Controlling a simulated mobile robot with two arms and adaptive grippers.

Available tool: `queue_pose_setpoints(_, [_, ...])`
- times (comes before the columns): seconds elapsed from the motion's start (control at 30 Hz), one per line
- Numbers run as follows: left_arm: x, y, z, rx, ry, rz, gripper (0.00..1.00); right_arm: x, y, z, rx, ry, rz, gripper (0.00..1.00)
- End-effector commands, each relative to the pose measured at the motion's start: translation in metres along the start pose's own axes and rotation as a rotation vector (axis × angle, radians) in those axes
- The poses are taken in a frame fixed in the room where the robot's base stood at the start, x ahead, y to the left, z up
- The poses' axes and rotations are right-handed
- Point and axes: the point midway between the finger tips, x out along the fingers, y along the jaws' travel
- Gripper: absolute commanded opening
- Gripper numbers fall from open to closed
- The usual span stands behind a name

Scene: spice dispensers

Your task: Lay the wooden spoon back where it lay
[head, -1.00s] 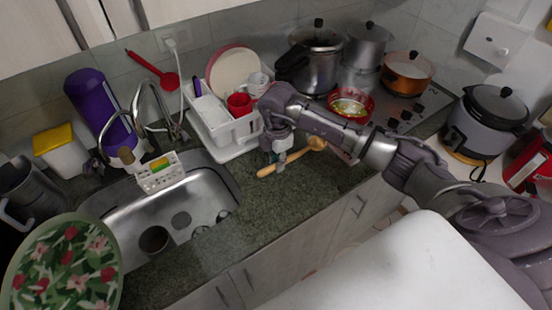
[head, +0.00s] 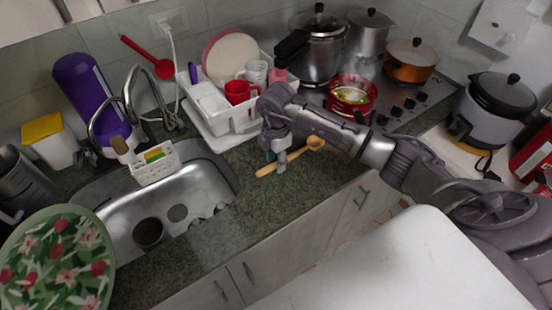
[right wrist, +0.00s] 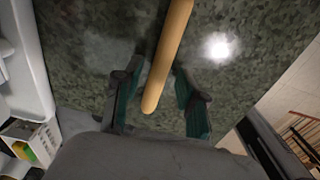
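The wooden spoon (head: 296,159) lies on the dark granite counter (head: 250,215), in front of the white dish rack. Its bowl points right, toward the stove, and its handle end points left. My right gripper (head: 277,161) is directly over the handle, pointing down. In the right wrist view the handle (right wrist: 167,55) runs between the two green-padded fingers of my right gripper (right wrist: 160,98). A gap shows on each side of the handle, so the gripper is open around it. My left gripper is in neither view.
The dish rack (head: 213,125) with cups and plates stands behind the spoon. A red pot (head: 352,97) sits on the stove to the right. The steel sink (head: 190,190) is at the left. The counter in front of the spoon is clear.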

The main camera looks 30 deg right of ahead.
Motion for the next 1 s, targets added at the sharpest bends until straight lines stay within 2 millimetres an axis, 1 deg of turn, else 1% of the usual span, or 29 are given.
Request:
queue_pose_setpoints(0.23, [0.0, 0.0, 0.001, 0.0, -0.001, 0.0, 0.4, 0.0, 0.0, 0.0, 0.0, 0.0, 0.0, 0.5])
queue_pose_setpoints(0.3, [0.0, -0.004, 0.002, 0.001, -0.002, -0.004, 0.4, -0.001, 0.0, 0.0, 0.0, 0.0, 0.0, 0.5])
queue_pose_setpoints(0.37, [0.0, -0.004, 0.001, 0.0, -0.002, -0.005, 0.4, -0.003, 0.0, 0.0, 0.0, 0.0, 0.001, 0.5])
queue_pose_setpoints(0.43, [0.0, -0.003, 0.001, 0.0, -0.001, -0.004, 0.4, -0.01, 0.001, 0.0, -0.001, 0.0, 0.004, 0.5])
queue_pose_setpoints(0.57, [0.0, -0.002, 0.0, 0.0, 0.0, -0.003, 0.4, -0.032, 0.001, 0.001, -0.002, -0.001, 0.005, 0.5])
queue_pose_setpoints(0.8, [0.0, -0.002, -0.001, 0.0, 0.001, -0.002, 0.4, -0.084, 0.002, 0.0, 0.0, -0.001, 0.005, 0.5])
queue_pose_setpoints(0.9, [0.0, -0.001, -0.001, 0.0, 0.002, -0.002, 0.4, -0.101, 0.001, 0.0, -0.001, 0.0, 0.004, 0.5])
queue_pose_setpoints(1.0, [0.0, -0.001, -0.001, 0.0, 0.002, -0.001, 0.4, -0.112, 0.001, 0.0, -0.001, 0.0, 0.002, 0.5])
